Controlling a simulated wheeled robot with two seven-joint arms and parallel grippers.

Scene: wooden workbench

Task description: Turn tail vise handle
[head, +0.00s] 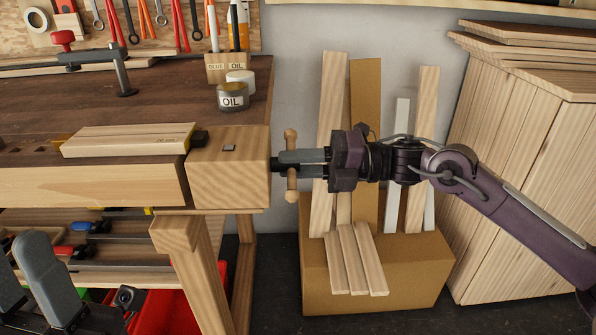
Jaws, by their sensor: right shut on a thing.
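The tail vise (229,180) is a wooden block at the right end of the workbench. Its handle is a light wooden bar (291,184), standing nearly upright at the end of a dark screw. My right gripper (284,170) reaches in from the right and is shut on the handle around its middle, so the bar's two ends show above and below the fingers. My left gripper (40,285) is at the lower left, below the bench top and away from the vise; its fingers are partly cut off by the picture edge.
A board (125,140) lies on the bench beside the vise. A cardboard box (375,270) with wood strips stands right of the bench, behind my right arm. A wooden cabinet (520,180) is at far right.

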